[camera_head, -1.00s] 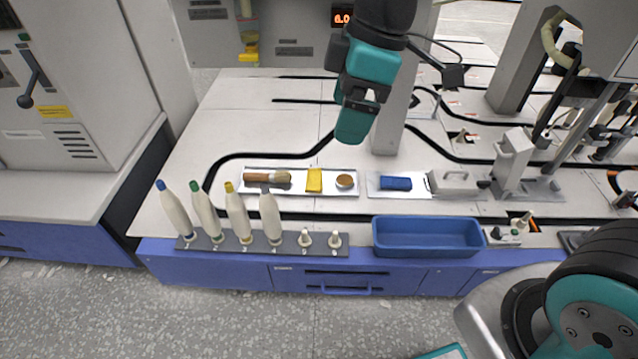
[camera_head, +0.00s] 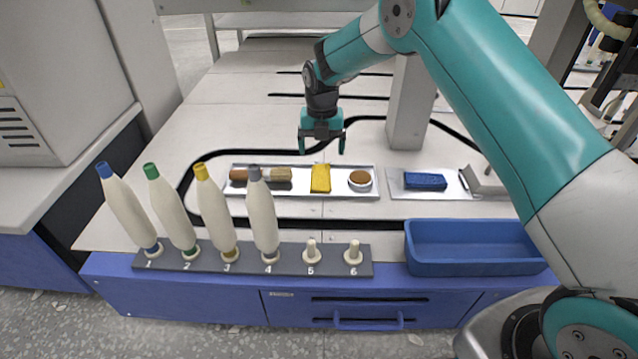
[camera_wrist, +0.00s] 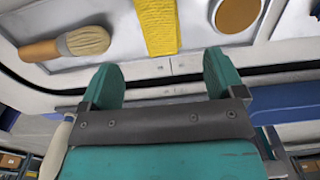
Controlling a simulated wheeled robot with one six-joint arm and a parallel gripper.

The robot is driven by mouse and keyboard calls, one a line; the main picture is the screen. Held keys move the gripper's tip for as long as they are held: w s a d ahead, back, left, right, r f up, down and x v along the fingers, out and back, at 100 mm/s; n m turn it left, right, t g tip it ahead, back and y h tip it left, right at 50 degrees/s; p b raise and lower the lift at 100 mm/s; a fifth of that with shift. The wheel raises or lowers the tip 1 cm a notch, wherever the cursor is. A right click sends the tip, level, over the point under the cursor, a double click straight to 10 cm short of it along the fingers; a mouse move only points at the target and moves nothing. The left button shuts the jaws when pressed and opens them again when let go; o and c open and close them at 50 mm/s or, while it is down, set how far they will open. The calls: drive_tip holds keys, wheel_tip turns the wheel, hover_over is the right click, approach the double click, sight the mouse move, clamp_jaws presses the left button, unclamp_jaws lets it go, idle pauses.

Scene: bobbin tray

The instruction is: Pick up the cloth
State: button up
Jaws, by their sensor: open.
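The yellow cloth (camera_head: 320,178) lies folded on the white tray (camera_head: 368,194), between a brush on its left and a small round dish on its right. In the wrist view the cloth (camera_wrist: 157,26) shows ahead of the fingertips, near the middle of the top edge. My gripper (camera_head: 322,150) is open and empty, pointing down above and behind the cloth in the head view. In the wrist view both fingers of my gripper (camera_wrist: 166,75) are spread apart with nothing between them.
The brush (camera_head: 262,175) and the brown-filled dish (camera_head: 360,180) flank the cloth closely. A blue block (camera_head: 425,181) lies on a second tray to the right. Several bobbins (camera_head: 262,215) stand upright on a numbered rack in front. An empty blue bin (camera_head: 475,265) sits front right.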

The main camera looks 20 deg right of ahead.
drive_tip(key=b, duration=0.2)
hover_over(321, 174)
wheel_tip(321, 174, down, 4)
drive_tip(key=shift+d+f, duration=0.1)
drive_tip(key=shift+d, duration=0.05)
wheel_tip(321, 174, down, 5)
drive_tip(key=b, duration=0.4)
drive_tip(key=c, duration=1)
wheel_tip(321, 174, up, 10)
drive_tip(key=p, duration=0.6)
